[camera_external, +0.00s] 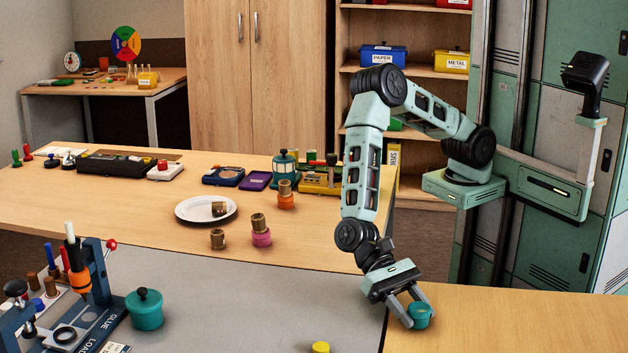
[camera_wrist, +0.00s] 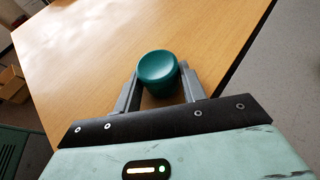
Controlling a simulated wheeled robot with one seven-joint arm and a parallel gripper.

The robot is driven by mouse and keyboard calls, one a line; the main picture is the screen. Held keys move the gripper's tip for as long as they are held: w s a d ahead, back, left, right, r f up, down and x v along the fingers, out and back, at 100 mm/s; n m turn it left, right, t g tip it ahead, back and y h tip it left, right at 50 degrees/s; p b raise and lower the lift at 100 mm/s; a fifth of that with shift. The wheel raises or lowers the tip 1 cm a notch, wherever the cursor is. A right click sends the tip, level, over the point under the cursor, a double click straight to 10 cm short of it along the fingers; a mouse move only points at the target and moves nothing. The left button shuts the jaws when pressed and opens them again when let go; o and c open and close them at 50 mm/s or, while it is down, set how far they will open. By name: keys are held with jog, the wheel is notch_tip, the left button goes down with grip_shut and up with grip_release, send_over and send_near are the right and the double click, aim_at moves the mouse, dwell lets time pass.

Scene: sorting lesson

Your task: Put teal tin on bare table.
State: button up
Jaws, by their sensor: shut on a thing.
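A small teal tin (camera_external: 419,316) is held between the two fingers of my gripper (camera_external: 418,309), at the right of the grey mat (camera_external: 300,300). The wrist view shows the round teal top of the tin (camera_wrist: 157,67) between the fingertips of my gripper (camera_wrist: 161,84). The bare wooden table (camera_external: 510,318) lies under and around the tin, with the mat's edge just to the left in the external view. I cannot tell whether the tin's base touches the wood.
A larger lidded teal pot (camera_external: 145,309) stands on the mat beside a blue stand (camera_external: 90,290). A yellow piece (camera_external: 320,347) lies at the mat's front. A white plate (camera_external: 205,209) and several stacked pieces stand farther back. Wood at the right is clear.

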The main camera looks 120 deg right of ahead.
jog(key=shift+f, duration=0.2)
jog(key=o, duration=1)
